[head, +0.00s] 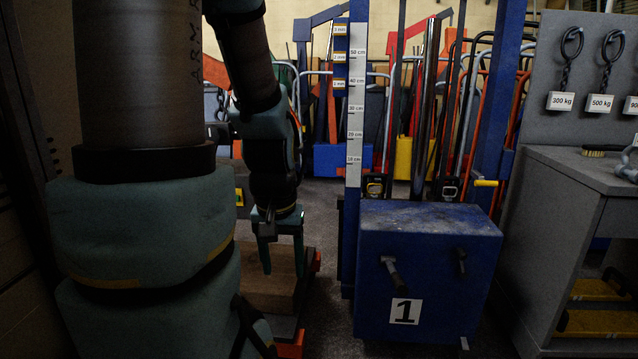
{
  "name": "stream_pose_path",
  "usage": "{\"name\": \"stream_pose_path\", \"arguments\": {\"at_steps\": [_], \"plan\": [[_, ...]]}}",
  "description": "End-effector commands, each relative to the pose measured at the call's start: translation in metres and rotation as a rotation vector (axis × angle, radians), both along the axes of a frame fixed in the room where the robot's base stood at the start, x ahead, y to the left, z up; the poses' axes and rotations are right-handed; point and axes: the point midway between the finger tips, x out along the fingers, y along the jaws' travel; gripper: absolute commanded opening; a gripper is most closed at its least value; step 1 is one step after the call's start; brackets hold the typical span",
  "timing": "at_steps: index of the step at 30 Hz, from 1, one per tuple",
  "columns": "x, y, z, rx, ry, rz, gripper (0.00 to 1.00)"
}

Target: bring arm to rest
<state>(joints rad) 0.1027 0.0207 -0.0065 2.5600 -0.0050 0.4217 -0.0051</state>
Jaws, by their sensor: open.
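My gripper (282,268) hangs from my arm left of the middle of the head view. Its two fingers point down, apart and empty, with the jaws open. Behind and below the fingers is a brown wooden block (268,293) on a low red-edged base, partly hidden by my arm. To the right of the gripper, and apart from it, stands a blue box (428,282) marked 1, with small levers on its front.
A white scale (356,105) in centimetres runs up a blue post (349,215) behind the box. A grey workbench (568,220) stands at the right, below chains with weight tags (600,103). Several jacks and red tools fill the back. A strip of dark floor (325,300) is clear.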

Motion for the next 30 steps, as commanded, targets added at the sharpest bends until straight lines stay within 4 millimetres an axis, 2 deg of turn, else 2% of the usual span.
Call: {"name": "stream_pose_path", "arguments": {"at_steps": [1, 9, 12, 18, 30], "plan": [[0.0, 0.0, 0.034, 0.0, 0.0, 0.0, 0.62], [0.0, 0.0, 0.117, 0.0, 0.0, 0.0, 0.62], [0.0, 0.0, 0.139, 0.0, 0.0, 0.0, 0.62], [0.0, 0.0, 0.16, 0.0, 0.0, 0.0, 0.62], [0.0, 0.0, 0.159, 0.0, 0.0, 0.0, 0.62]]}}
